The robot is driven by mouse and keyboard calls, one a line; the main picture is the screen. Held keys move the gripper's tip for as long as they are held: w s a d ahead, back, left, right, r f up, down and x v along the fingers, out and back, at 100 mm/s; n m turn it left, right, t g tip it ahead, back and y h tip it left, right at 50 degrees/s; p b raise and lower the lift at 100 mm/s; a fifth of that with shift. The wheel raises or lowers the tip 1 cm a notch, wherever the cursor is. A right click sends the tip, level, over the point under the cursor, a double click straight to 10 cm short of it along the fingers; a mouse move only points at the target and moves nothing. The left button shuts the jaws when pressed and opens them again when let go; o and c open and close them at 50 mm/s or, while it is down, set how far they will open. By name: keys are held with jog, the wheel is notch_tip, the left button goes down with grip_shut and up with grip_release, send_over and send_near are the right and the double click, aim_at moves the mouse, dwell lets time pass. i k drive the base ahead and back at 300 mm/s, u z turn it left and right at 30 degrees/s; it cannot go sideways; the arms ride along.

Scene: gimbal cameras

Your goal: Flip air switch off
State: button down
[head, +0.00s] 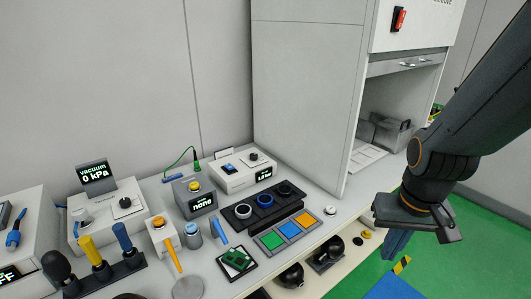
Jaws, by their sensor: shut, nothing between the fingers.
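A red switch (399,19) sits on the upper front panel of the tall grey cabinet (310,90), at the top right. No label naming the air switch is readable, and I cannot tell the switch's position. A smaller blue switch (229,168) is on a white box on the bench. My gripper (393,244) hangs at the right, pointing down, beyond the bench's right end. It is shut and empty, well below the red switch and apart from it.
The bench (205,265) holds a vacuum gauge (96,176), a display box (194,198), a black ring holder (262,209), colored pads (289,230) and several tools. The cabinet has an open bay (385,110). Green floor (470,245) is free at the right.

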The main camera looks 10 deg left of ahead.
aim_at(229, 167)
jog(key=z, duration=0.15)
jog(key=i, duration=0.65)
jog(key=u, duration=0.6)
jog(key=i, duration=0.5)
jog(key=u, duration=0.55)
